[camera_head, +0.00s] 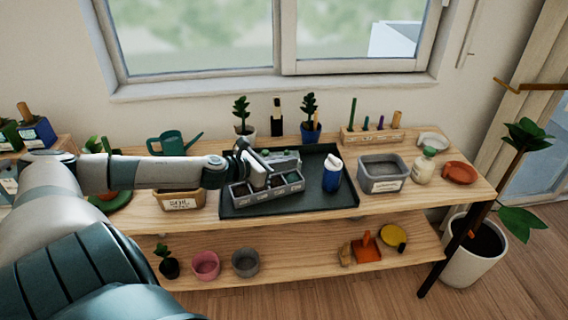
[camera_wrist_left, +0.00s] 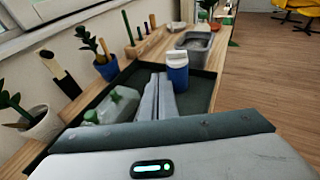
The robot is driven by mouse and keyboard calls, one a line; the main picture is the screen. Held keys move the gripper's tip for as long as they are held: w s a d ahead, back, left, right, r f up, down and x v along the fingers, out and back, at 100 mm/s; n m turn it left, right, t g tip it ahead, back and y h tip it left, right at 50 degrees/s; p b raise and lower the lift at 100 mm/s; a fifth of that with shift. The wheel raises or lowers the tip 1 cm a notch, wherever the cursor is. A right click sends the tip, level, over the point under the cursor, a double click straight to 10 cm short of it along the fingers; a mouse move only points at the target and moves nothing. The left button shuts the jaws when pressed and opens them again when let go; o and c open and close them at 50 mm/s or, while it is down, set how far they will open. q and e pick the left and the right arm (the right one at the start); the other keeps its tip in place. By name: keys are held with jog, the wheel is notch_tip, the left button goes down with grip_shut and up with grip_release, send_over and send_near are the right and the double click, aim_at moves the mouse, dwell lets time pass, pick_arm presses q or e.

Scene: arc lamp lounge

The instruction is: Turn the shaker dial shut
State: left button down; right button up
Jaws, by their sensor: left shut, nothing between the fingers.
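A blue container with a white top (camera_head: 332,174), which looks like the shaker, stands upright on the dark tray (camera_head: 300,204), toward its right side. It also shows in the left wrist view (camera_wrist_left: 177,72), just beyond my fingertips. I cannot make out a dial or its setting. My left gripper (camera_head: 256,178) is shut and empty, above the grey sectioned planter (camera_head: 268,194) at the left of the tray, apart from the blue container. The gripper's grey fingers lie together in the left wrist view (camera_wrist_left: 158,98). My right gripper is not in view.
A greyish bottle with a green cap (camera_wrist_left: 118,102) lies on the tray beside my fingers. A grey bin (camera_head: 383,172), a cream bottle (camera_head: 424,168) and an orange dish (camera_head: 460,172) stand to the right. Potted plants (camera_head: 310,120) line the back.

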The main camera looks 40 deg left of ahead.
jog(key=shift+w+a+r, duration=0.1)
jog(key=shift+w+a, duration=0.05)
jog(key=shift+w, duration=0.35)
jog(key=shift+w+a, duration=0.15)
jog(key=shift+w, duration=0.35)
